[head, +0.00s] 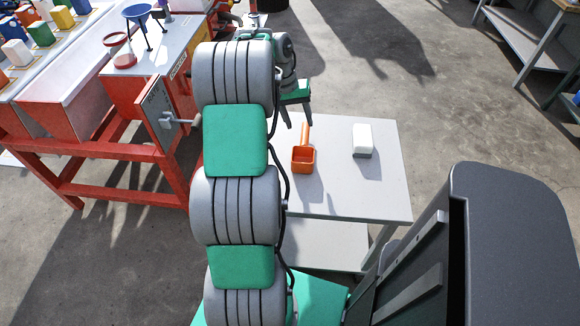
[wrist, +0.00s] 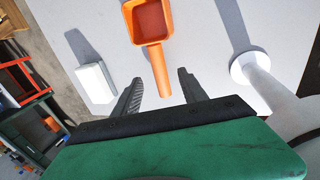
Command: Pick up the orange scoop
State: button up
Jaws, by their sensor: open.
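The orange scoop (head: 303,159) lies on the white table (head: 385,205), its square cup toward the front and its handle pointing away in the head view. In the wrist view the scoop (wrist: 150,25) has its cup at the top and its handle running down between my fingers. My gripper (wrist: 160,90) is open, with one dark finger on each side of the handle's end and a gap on both sides. In the head view my gripper (head: 296,118) shows in part above the table by the handle; my arm hides some of it.
A white block with a grey base (head: 362,140) stands right of the scoop; it also shows in the wrist view (wrist: 95,84). A white round thing (wrist: 248,67) is on the other side there. A red-framed bench (head: 90,150) stands at left. The table's front right is clear.

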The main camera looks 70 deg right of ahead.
aim_at(304, 136)
jog(key=x, duration=0.8)
jog(key=shift+a+f+b, duration=0.1)
jog(key=shift+a+b, duration=0.05)
jog(key=shift+b, duration=0.2)
jog(key=shift+c, duration=0.5)
jog(key=shift+s, duration=0.1)
grip_shut()
